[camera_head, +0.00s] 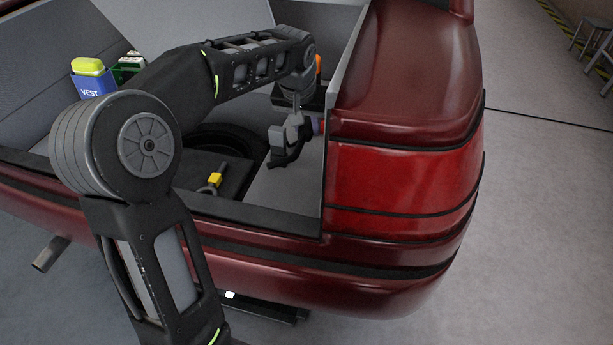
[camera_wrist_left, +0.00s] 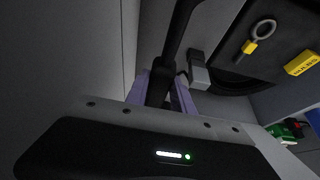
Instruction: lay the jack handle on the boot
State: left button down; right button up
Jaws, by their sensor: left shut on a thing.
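My left gripper (camera_head: 291,136) is inside the open boot of the dark red car, near its right side wall. It also shows in the wrist view (camera_wrist_left: 163,88), its pale purple fingers shut on a dark bar, which looks like the jack handle (camera_wrist_left: 180,35). The bar runs up out of the frame in the wrist view. In the head view a dark bent piece (camera_head: 283,156) shows under the gripper, close above the boot floor (camera_head: 290,190); whether it touches is unclear. A grey block (camera_wrist_left: 198,70) shows beside the bar. My right gripper is not in view.
A dark panel with a yellow-tagged ring (camera_head: 214,180) lies in the boot, beside a dark round wheel well. A blue VEST box (camera_head: 92,83) and a green case (camera_head: 130,64) stand at the back left. The boot's right wall (camera_head: 343,90) stands close to my gripper.

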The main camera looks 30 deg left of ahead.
pick_arm(q)
notch_tip(320, 180, down, 9)
jog(key=b, duration=0.1)
jog(key=shift+b, duration=0.3)
jog(key=shift+f+b, duration=0.6)
jog(key=shift+f, duration=2.15)
jog(key=shift+f, duration=0.1)
jog(key=shift+f+b, duration=0.55)
jog(key=shift+b, duration=0.05)
jog(key=c, duration=1.1)
grip_release()
